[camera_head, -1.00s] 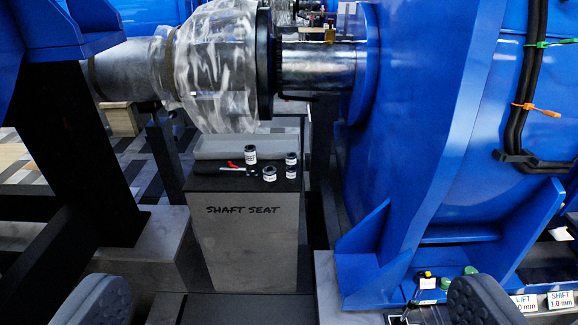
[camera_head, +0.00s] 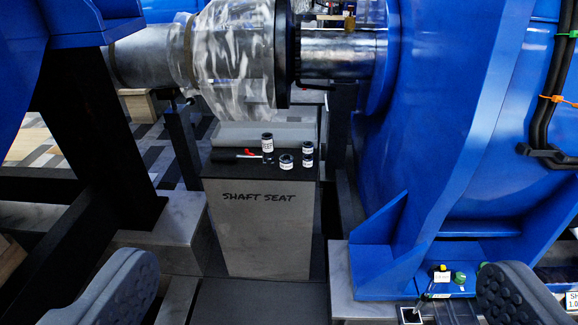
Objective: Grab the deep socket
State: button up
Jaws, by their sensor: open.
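Several small dark cylinders with white labels stand on the grey pedestal marked SHAFT SEAT (camera_head: 262,235). The tallest-looking cylinder (camera_head: 267,143) stands at the back left of the group. A short, wide one (camera_head: 286,162) is in front of it, and two more sit at the right, a rear one (camera_head: 307,147) and a front one (camera_head: 307,161). The labels are too small to read, so I cannot tell surely which is the deep socket. My gripper (camera_head: 318,290) is open and empty, its two dark padded fingers wide apart at the bottom, nearer than the pedestal and apart from it.
A dark tool with a red part (camera_head: 248,153) lies left of the cylinders. A grey raised block (camera_head: 265,135) backs the pedestal top. A shaft (camera_head: 335,55) crosses above. A blue housing (camera_head: 450,130) stands right, and a dark post (camera_head: 105,140) left. Small items (camera_head: 441,277) sit lower right.

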aim_at(267, 142)
jog(key=u, duration=0.5)
jog(key=i, duration=2)
jog(key=z, duration=0.5)
